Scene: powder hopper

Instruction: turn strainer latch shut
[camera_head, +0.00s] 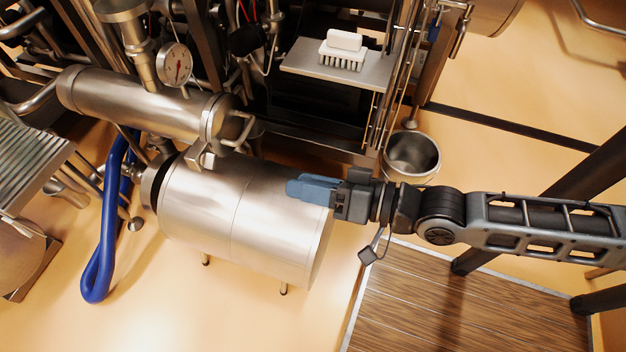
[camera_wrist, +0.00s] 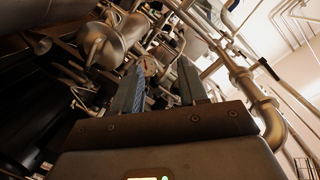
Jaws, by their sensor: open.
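The strainer is a horizontal steel cylinder (camera_head: 135,103) at the upper left in the head view, with a clamped end cap and a handle-like bent bar, perhaps the latch (camera_head: 241,130), at its right end. My gripper (camera_head: 290,188) has blue fingers and points left, to the right of and below that bar in the picture. It appears over the larger steel drum (camera_head: 235,215) and holds nothing. In the wrist view my open fingers (camera_wrist: 162,88) stand apart, with a steel cylinder (camera_wrist: 103,45) beyond them at the upper left. Whether the latch is shut is not clear.
A round gauge (camera_head: 175,65) rises by the strainer. A white brush (camera_head: 343,50) sits on a metal shelf (camera_head: 365,72). A steel bucket (camera_head: 411,157) stands on the floor behind my arm. A blue hose (camera_head: 107,225) loops at the left. Open floor lies in front of the drum.

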